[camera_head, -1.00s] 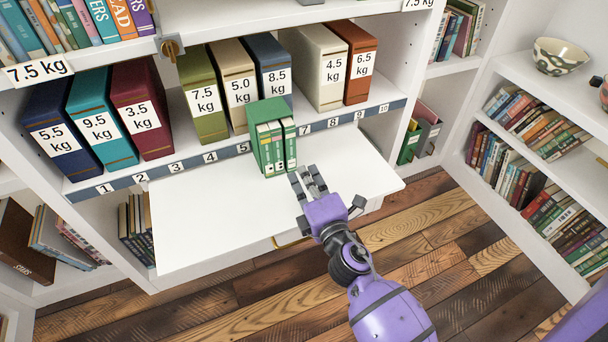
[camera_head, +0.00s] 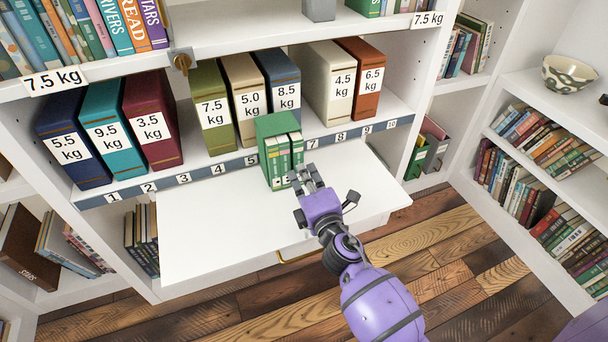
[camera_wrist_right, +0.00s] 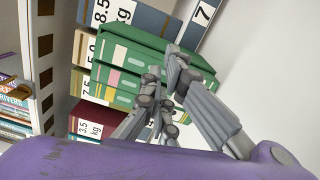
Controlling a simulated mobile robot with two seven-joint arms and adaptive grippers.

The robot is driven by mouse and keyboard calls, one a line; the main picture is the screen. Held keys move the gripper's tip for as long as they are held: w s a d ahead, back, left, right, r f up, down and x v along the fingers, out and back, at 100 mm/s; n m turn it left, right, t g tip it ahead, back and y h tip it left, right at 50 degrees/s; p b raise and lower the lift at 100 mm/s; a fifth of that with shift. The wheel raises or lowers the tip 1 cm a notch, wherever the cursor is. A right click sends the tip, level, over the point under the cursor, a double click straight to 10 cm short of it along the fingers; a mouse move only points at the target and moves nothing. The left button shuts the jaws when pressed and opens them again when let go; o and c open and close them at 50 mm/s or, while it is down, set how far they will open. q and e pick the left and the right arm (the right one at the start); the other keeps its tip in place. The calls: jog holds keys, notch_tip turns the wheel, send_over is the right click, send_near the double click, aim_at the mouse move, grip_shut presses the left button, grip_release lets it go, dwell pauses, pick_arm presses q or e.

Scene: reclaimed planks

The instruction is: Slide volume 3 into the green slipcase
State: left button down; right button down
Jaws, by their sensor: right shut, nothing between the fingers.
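The green slipcase (camera_head: 277,124) stands upright on the white pull-out board (camera_head: 215,225), its open side facing me. Several slim green volumes (camera_head: 276,163) stand in it with pale-marked spines outward. Their numbers are too small to read surely, so I cannot tell which is volume 3. My right gripper (camera_head: 306,177) is shut and empty, its fingertips at the lower front of the right-hand volume, partly hiding it. I cannot tell whether they touch. The wrist view shows the slipcase (camera_wrist_right: 150,47) and the spines (camera_wrist_right: 113,75) sideways, just beyond the fingers (camera_wrist_right: 165,90). My left gripper is not in view.
Large weight-labelled binders, such as the red 3.5 kg one (camera_head: 152,122) and the cream 4.5 kg one (camera_head: 328,84), stand on the shelf behind, above a numbered strip (camera_head: 230,165). The board is bare left of the slipcase. Bookshelves (camera_head: 545,150) stand at right.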

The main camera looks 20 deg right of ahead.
jog(key=shift+w, duration=0.5)
jog(key=shift+s, duration=1.65)
jog(key=s, duration=1.1)
jog(key=shift+s, duration=0.3)
